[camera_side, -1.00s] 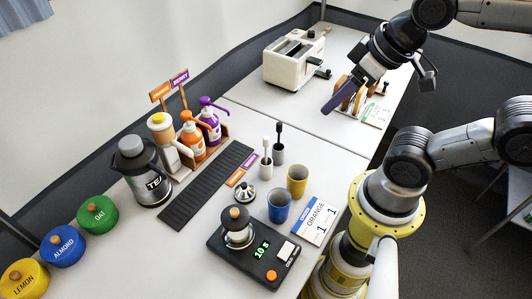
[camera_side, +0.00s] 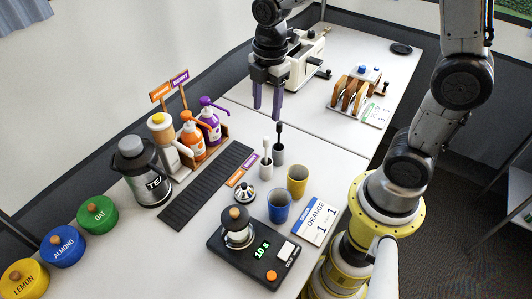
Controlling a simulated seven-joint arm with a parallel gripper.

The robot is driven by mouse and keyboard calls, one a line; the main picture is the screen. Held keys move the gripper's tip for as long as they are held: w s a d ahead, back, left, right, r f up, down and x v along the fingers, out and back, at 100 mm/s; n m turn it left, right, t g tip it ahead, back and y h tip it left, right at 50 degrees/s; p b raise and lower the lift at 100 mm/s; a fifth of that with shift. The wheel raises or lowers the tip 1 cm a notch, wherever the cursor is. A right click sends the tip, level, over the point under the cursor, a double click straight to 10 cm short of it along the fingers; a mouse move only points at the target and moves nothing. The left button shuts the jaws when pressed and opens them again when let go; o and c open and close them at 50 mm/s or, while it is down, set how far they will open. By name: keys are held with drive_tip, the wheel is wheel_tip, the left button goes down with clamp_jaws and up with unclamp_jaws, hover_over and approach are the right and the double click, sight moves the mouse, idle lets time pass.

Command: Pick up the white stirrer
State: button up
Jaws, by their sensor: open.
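The white stirrer (camera_side: 265,146) stands upright in a small white holder (camera_side: 266,167) near the middle of the table. A black stirrer (camera_side: 280,134) stands in a grey holder (camera_side: 278,155) just to its right and behind. My gripper (camera_side: 267,113) points down with its two purple fingers apart and nothing between them. It appears above and slightly behind the stirrers in the picture, apart from them. Its exact height over the table is hard to tell.
Yellow (camera_side: 297,181) and blue (camera_side: 279,206) cups stand in front of the stirrers. Orange and purple pump bottles (camera_side: 209,124) stand left, beside a dark ribbed mat (camera_side: 207,187). A toaster (camera_side: 296,62) stands behind my gripper. A black scale (camera_side: 254,250) is at the front.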

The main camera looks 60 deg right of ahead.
sight(266, 147)
wheel_tip(266, 147, down, 2)
drive_tip(key=shift+s+f+g, duration=0.1)
drive_tip(key=shift+g, duration=0.3)
wheel_tip(266, 147, down, 8)
drive_tip(key=shift+s+r, duration=0.1)
drive_tip(key=shift+r, duration=0.05)
drive_tip(key=shift+a+f, duration=0.2)
drive_tip(key=shift+f, duration=1.25)
drive_tip(key=shift+a+f, duration=0.15)
drive_tip(key=shift+f, duration=1.3)
drive_tip(key=shift+c, duration=0.2)
clamp_jaws()
